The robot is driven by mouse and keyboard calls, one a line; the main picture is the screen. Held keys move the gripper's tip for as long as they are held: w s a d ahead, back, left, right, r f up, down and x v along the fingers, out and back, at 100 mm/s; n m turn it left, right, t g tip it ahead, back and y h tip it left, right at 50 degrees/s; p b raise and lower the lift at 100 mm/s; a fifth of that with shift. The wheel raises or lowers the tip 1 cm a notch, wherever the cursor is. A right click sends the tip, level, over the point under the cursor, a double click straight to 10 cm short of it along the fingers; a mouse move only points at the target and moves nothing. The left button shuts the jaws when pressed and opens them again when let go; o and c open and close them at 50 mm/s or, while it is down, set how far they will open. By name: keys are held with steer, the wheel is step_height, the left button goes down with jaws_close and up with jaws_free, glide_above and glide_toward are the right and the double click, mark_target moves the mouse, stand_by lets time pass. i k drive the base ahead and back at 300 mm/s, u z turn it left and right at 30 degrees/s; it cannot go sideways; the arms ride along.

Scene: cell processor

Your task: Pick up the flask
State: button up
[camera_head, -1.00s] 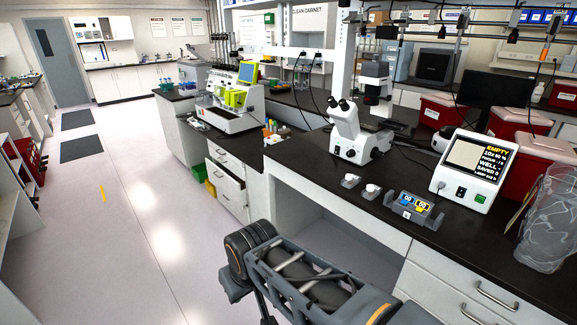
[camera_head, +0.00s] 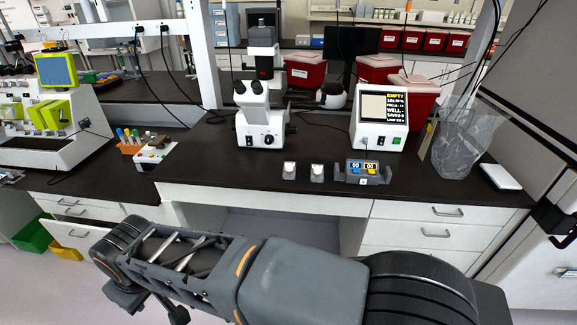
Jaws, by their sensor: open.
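I cannot make out a flask in the head view. My arm stretches across the bottom of the picture, in front of the bench, with its elbow at the left. My gripper does not show; the far part of the arm drops out below the lower edge.
A cell-processing machine (camera_head: 45,130) stands at left. Drawers (camera_head: 430,212) and an open knee space lie below.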

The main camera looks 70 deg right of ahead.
mark_target(290, 171)
steer(key=z, duration=0.8)
steer(key=i, duration=0.8)
steer(key=z, duration=1.15)
steer(key=i, duration=0.25)
steer(key=z, duration=0.25)
